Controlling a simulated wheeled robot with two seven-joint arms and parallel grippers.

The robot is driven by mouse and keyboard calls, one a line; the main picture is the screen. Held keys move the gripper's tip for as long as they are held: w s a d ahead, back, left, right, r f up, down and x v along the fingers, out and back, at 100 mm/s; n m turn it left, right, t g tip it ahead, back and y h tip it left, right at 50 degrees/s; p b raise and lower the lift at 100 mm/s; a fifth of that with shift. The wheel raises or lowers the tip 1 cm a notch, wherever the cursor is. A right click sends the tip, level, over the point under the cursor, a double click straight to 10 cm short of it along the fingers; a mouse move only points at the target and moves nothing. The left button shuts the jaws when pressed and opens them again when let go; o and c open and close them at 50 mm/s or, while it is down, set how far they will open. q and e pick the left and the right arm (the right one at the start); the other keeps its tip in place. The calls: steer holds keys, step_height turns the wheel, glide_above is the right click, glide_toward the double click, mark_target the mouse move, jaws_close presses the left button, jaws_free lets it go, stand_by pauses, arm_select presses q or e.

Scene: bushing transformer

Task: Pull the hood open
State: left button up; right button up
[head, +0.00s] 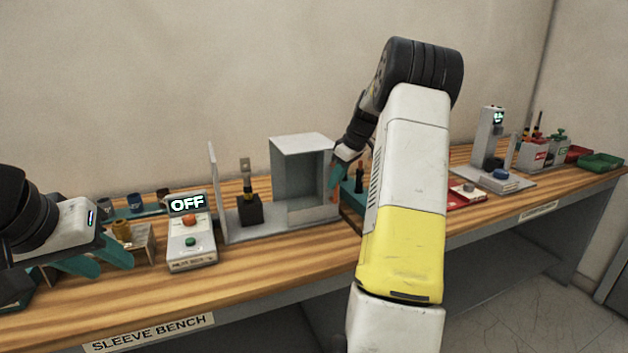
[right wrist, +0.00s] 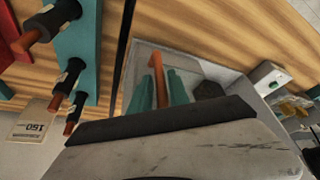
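The hood (head: 302,147) is a grey box with an open side, standing on a grey base on the bench. An orange handle (head: 334,178) is on its right side; it also shows in the right wrist view (right wrist: 160,82). My right gripper (head: 345,160) is at this handle. In the right wrist view its teal fingers (right wrist: 162,88) lie close on either side of the orange bar, shut on it. A black block with a post (head: 249,208) stands left of the hood, uncovered. My left gripper (head: 98,262) is open and empty at the far left.
A control box (head: 190,245) reading OFF, with red and green buttons, stands left of the hood. A grey upright plate (head: 217,190) rises between them. Teal racks hold dark parts on both sides. My right arm hides part of the bench.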

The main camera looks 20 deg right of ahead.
steer(key=v, duration=0.7)
steer(key=shift+r, duration=0.4)
